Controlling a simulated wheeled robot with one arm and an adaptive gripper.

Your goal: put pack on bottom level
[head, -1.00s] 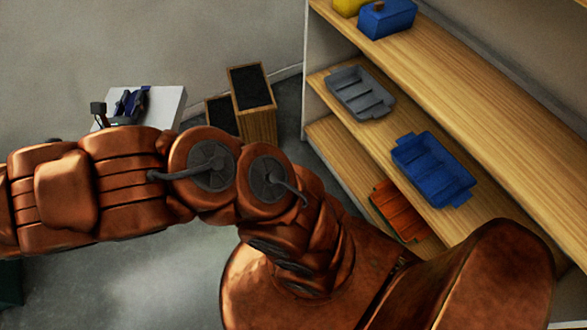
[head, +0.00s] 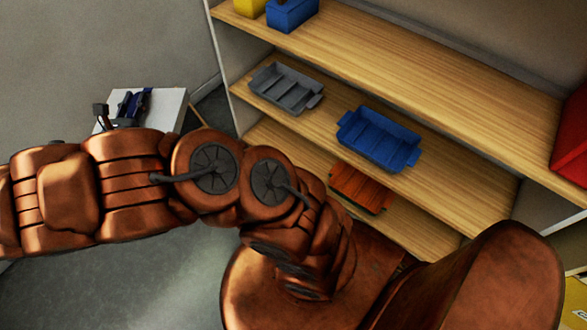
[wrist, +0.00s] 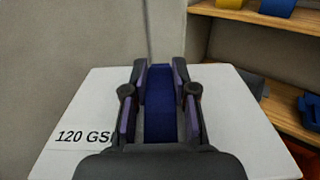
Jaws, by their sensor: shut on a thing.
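The pack (wrist: 235,125) is a flat white block marked "120 GS…", with the rest of the print hidden. A dark blue strip (wrist: 160,105) runs between my fingers. My gripper (wrist: 158,75) is shut on the pack and covers its middle. In the head view the pack (head: 170,107) hangs left of the shelf unit, with my gripper (head: 127,108) over it. The bottom level (head: 415,230) of the shelf holds an orange tray (head: 360,187), and my arm hides part of this level.
The middle level (head: 460,185) holds a grey tray (head: 285,88) and a blue tray (head: 378,140). The upper level (head: 420,70) holds yellow and blue bins (head: 292,14) and a red object (head: 573,140) at right. Bare floor (head: 150,280) lies below my arm.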

